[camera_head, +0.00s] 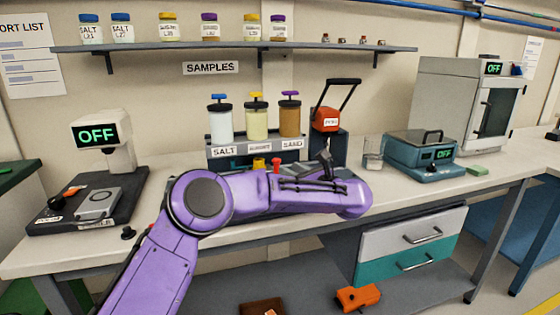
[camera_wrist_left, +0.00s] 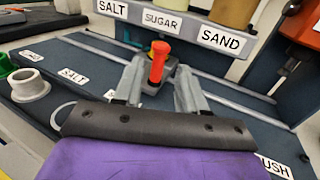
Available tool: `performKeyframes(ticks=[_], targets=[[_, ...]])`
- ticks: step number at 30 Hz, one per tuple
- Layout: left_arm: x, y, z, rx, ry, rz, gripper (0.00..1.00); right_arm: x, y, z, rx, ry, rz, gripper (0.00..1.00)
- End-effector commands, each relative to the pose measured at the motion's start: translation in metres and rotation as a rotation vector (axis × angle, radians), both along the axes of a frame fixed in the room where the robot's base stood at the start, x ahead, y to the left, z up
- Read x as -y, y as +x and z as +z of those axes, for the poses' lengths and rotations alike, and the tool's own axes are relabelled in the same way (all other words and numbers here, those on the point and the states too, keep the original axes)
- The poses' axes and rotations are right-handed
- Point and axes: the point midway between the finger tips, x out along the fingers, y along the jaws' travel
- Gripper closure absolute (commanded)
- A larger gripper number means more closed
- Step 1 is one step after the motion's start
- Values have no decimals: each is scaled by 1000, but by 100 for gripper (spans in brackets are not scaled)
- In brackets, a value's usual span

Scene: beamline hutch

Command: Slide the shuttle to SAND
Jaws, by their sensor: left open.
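The shuttle (camera_wrist_left: 152,82) is a dark block with an upright red knob (camera_wrist_left: 158,60) on the rail of the dispenser base (camera_wrist_left: 225,85). It stands near the SUGAR label (camera_wrist_left: 170,22), left of the SAND label (camera_wrist_left: 219,41). My left gripper (camera_wrist_left: 160,68) is open, with a finger on either side of the knob and visible gaps; I cannot tell whether either finger touches the shuttle. In the head view the red knob (camera_head: 276,163) shows just above my purple forearm, which hides the shuttle body and the fingertips. My right gripper is not in view.
A pale ring-topped cup (camera_wrist_left: 30,85) sits at the left of the base. A dark-based instrument (camera_head: 100,195) stands at the left.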

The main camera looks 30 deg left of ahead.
Motion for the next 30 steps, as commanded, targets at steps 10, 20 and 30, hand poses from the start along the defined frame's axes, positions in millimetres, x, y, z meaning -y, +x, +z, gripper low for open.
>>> performKeyframes(ticks=[10,20,30], targets=[[-65,21,1,-1,-1,1,59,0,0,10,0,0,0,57],[-72,24,0,-1,0,-1,59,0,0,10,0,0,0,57],[-75,23,-1,-1,0,7,100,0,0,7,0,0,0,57]])
